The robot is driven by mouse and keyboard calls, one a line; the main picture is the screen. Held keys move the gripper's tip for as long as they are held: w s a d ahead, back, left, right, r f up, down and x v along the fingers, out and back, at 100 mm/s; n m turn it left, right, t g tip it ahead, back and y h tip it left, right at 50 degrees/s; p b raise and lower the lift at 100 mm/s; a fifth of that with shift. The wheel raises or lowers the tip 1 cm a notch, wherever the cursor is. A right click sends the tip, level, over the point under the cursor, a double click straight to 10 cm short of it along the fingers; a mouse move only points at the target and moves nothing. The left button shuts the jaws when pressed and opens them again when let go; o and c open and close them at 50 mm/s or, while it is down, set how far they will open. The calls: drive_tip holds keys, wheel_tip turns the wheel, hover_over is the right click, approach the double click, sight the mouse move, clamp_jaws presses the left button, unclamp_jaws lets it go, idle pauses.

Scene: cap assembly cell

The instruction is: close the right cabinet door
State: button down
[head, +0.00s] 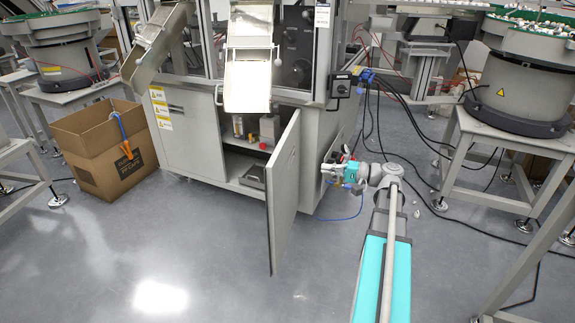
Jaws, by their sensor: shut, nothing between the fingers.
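The right cabinet door (284,198) is a light grey panel that stands wide open. It swings out toward the camera from its right edge, and its free edge is at the left and nearest to me. The cabinet's opening (235,155) shows shelves inside. My gripper (327,169) is small in the picture, at the end of my teal wrist, right of the door and near the cabinet's right side. It looks shut and empty, with a visible gap between it and the door. Its fingertips are hard to make out.
The left cabinet door (193,132) is closed. A cardboard box (103,150) stands left of the cabinet. A metal chute (249,75) hangs above the opening. Cables and a feeder table (520,148) are at the right. The floor in front of the open door is clear.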

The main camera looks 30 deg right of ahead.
sight(276, 162)
drive_tip(key=shift+x, duration=7)
drive_tip(key=shift+a, duration=0.25)
drive_tip(key=shift+w+d, duration=0.15)
